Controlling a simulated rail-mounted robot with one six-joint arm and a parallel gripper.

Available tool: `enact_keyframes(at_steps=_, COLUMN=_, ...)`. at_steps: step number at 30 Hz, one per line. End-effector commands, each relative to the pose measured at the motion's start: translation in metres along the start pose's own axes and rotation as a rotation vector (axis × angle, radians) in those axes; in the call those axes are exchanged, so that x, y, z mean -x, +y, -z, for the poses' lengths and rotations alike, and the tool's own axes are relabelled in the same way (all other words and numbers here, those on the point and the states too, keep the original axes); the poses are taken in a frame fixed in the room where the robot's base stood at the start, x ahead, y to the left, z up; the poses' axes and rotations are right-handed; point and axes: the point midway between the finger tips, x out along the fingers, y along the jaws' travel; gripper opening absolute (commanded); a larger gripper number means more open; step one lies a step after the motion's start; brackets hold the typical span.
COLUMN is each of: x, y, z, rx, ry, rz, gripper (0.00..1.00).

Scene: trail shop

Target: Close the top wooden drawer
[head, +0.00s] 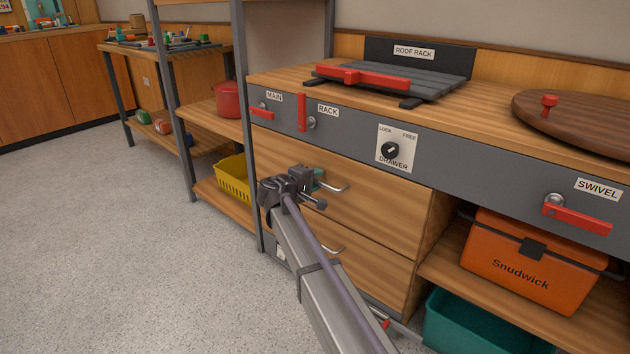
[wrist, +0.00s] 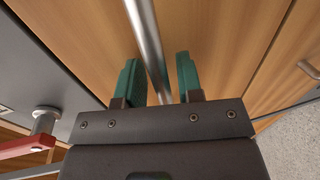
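The top wooden drawer (head: 375,205) is under the grey panel of the workbench, with a curved metal handle (head: 333,187). I cannot tell how far its front stands out. My gripper (head: 318,179) is at this handle, partly hidden by my own wrist. In the wrist view, the two green fingers of my gripper (wrist: 158,72) are apart, with the metal handle bar (wrist: 148,35) running between them. A gap shows beside the bar, so the fingers are not closed on it. A dial (head: 390,150) labelled LOCK, FREE and DRAWER is above the drawer.
A lower drawer (head: 365,262) with its own handle is below. Red levers (head: 301,112) and a SWIVEL lever (head: 583,220) are on the grey panel. An orange box (head: 530,262) and teal bin (head: 470,325) are at right. The floor (head: 110,240) at left is clear.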

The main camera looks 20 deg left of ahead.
Motion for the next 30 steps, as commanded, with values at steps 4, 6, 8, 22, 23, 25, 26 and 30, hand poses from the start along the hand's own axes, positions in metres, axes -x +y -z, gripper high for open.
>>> enact_keyframes(at_steps=4, x=0.001, y=0.000, z=0.000, rx=0.000, ry=0.000, rz=0.001, gripper=0.39)
enact_keyframes(at_steps=6, x=0.001, y=0.000, z=-0.001, rx=0.000, ry=0.000, rz=0.001, gripper=0.39)
enact_keyframes(at_steps=8, x=0.002, y=0.000, z=-0.001, rx=0.000, ry=0.000, rz=0.001, gripper=0.39)
enact_keyframes(at_steps=22, x=0.093, y=0.002, z=-0.001, rx=0.000, ry=0.001, rz=0.001, gripper=0.39)
enact_keyframes(at_steps=23, x=0.098, y=0.002, z=-0.001, rx=0.000, ry=0.000, rz=0.001, gripper=0.39)
enact_keyframes(at_steps=25, x=0.105, y=0.001, z=-0.001, rx=0.000, ry=0.000, rz=0.001, gripper=0.39)
enact_keyframes(at_steps=26, x=0.107, y=0.001, z=-0.001, rx=0.000, ry=0.000, rz=0.001, gripper=0.39)
enact_keyframes(at_steps=30, x=0.109, y=0.000, z=-0.001, rx=0.000, ry=-0.001, rz=0.001, gripper=0.39)
